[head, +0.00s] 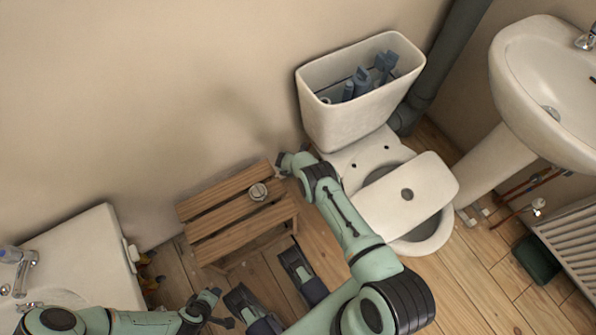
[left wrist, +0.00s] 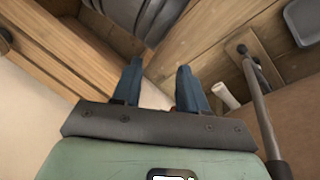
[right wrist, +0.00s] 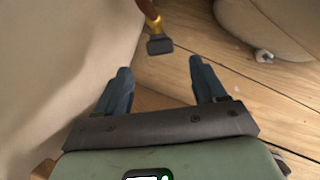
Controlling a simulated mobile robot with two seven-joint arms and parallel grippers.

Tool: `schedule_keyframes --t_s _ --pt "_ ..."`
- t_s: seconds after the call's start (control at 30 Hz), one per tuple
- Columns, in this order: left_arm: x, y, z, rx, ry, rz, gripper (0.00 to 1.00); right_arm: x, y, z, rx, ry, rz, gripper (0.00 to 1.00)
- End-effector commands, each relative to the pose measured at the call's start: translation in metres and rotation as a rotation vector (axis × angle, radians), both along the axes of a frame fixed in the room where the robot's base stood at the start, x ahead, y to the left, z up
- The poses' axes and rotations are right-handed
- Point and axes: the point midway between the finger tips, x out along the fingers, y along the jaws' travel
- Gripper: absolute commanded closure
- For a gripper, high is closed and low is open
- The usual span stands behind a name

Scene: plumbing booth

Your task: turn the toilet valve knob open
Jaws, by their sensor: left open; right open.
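The valve knob (right wrist: 159,44) is a small dark grey handle on a brass fitting, at the end of a copper pipe in the right wrist view. It lies just beyond my open, empty right gripper (right wrist: 160,68), roughly in line with the gap between the fingers and apart from them. In the head view my right gripper (head: 284,164) is low by the wall, between the bench and the toilet (head: 350,115); I cannot make out the knob there. My left gripper (head: 215,308) is open and empty at lower left; its fingers also show in the left wrist view (left wrist: 158,72).
A basin (head: 75,260) is at left, a pedestal sink (head: 540,85) at right. The wall is close on the left in the right wrist view.

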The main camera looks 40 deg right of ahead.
Motion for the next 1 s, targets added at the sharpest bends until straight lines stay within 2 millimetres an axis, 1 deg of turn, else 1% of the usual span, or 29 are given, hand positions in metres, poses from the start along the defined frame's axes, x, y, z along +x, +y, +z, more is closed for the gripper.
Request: schedule_keyframes --t_s 0.03,0.07,0.1,0.2,0.4,0.5,0.63,0.97,1.0 --pt "0.009 0.005 -0.011 0.011 -0.02 0.01 0.57 0.001 -0.004 -0.014 -0.001 0.001 -0.003 0.3" --pt "0.014 0.008 -0.014 0.018 -0.034 0.015 0.57 0.002 -0.005 -0.018 -0.001 0.002 -0.001 0.3" --pt "0.015 0.01 -0.019 0.023 -0.033 0.019 0.57 0.003 -0.007 -0.023 0.0 0.0 -0.001 0.3" --pt "-0.006 0.012 -0.037 0.02 0.034 0.02 0.57 0.005 -0.012 -0.035 -0.001 0.002 -0.001 0.3" --pt "-0.033 0.017 -0.061 0.016 0.128 0.026 0.57 0.009 -0.019 -0.052 0.0 0.0 0.0 0.3" --pt "-0.043 0.018 -0.068 0.015 0.16 0.028 0.57 0.01 -0.021 -0.057 0.0 0.001 0.002 0.3" --pt "-0.051 0.019 -0.073 0.013 0.187 0.03 0.57 0.011 -0.022 -0.06 0.0 0.0 0.001 0.3" --pt "-0.054 0.02 -0.073 0.013 0.196 0.031 0.57 0.011 -0.023 -0.061 0.0 0.001 0.002 0.3" --pt "-0.054 0.02 -0.073 0.013 0.196 0.031 0.57 0.011 -0.023 -0.06 0.0 0.001 0.002 0.43"
